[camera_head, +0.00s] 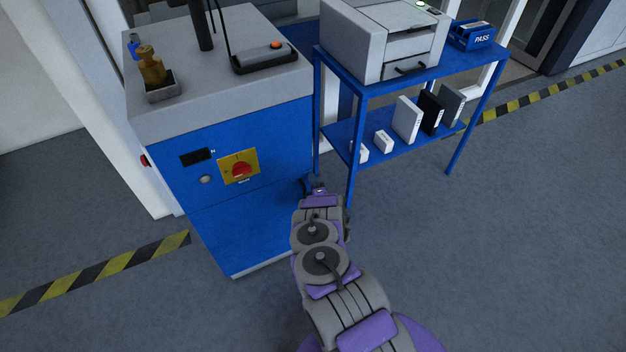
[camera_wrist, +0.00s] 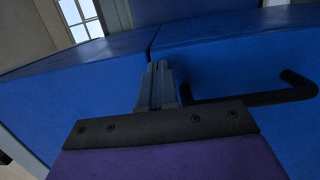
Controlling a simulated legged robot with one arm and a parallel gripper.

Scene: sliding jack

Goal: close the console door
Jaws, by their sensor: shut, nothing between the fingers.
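The console (camera_head: 250,135) is a blue cabinet with a grey top, standing left of centre in the head view. Its lower front panel, the door (camera_head: 255,230), looks roughly in line with the front above; I cannot tell whether a small gap is left. In the wrist view, blue panels meet at a narrow seam, and a black bar handle (camera_wrist: 270,96) sticks out from the right panel (camera_wrist: 235,60). My gripper (camera_wrist: 158,75) is shut and empty, left of the handle and in front of the seam. In the head view, my gripper (camera_head: 308,183) is close to the console's right front edge; contact is unclear.
A blue shelf stand (camera_head: 357,140) with a grey machine (camera_head: 385,40) on top and several boxes below stands close to the right of my arm. A red rotary switch (camera_head: 241,170) is on the console front. Grey floor is open in front, with yellow-black tape (camera_head: 110,265) at left.

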